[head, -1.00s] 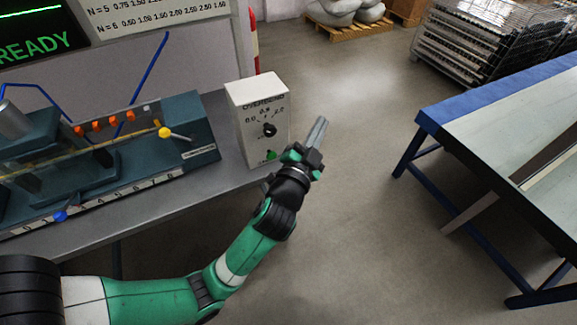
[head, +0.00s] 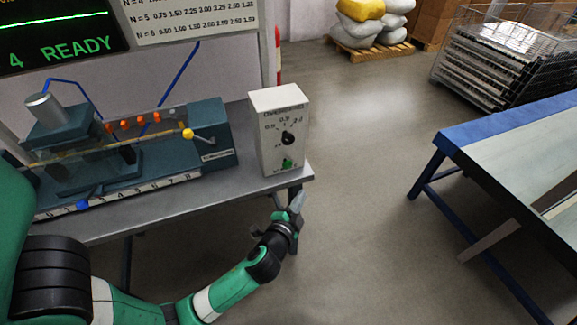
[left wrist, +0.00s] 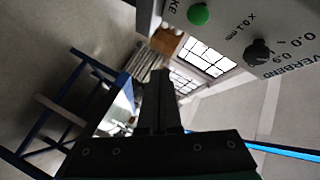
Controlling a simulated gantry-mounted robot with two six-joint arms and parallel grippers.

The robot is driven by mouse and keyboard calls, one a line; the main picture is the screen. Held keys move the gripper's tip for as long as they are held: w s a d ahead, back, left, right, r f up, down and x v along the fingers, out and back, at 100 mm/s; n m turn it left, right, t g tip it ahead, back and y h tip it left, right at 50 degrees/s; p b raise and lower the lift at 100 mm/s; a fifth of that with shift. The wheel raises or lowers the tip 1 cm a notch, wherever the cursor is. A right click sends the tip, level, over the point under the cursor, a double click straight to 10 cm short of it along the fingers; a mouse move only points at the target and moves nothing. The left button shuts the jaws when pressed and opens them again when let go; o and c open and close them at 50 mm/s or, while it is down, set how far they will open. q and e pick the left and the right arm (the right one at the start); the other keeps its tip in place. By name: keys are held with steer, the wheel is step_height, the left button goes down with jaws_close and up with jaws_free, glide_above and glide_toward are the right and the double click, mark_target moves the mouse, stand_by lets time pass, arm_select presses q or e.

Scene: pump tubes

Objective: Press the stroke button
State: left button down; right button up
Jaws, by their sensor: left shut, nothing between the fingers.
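The stroke button is a green button (head: 287,163) low on the front of the white box marked OVERBEND (head: 265,137), which stands at the right end of the grey bench. In the left wrist view the green button (left wrist: 198,14) is at the top, with the label partly cut off and a black knob beside it. My left gripper (head: 299,198) is shut and empty, just below and in front of the box near the bench corner. In the left wrist view its fingers (left wrist: 159,90) point up the picture, apart from the button. My right gripper is not in view.
A blue-green bending machine (head: 135,155) with yellow and blue knobs sits left of the box. A screen (head: 60,40) reads READY above it. A blue-edged table (head: 500,140) stands to the right, with open floor between.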

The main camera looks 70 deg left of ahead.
mark_target(290, 166)
arm_select(q)
steer(key=a+p, duration=0.3)
steer(key=a, duration=0.5)
steer(key=shift+a, duration=0.35)
steer(key=shift+a, duration=0.15)
stand_by(1.6)
steer(key=shift+a+p, duration=0.25)
steer(key=shift+p, duration=0.05)
steer(key=shift+a+p, duration=0.45)
steer(key=shift+a, duration=0.4)
stand_by(1.0)
steer(key=shift+w, duration=0.1)
steer(key=shift+d+b, duration=0.55)
steer(key=shift+d, duration=0.65)
steer(key=shift+d, duration=0.1)
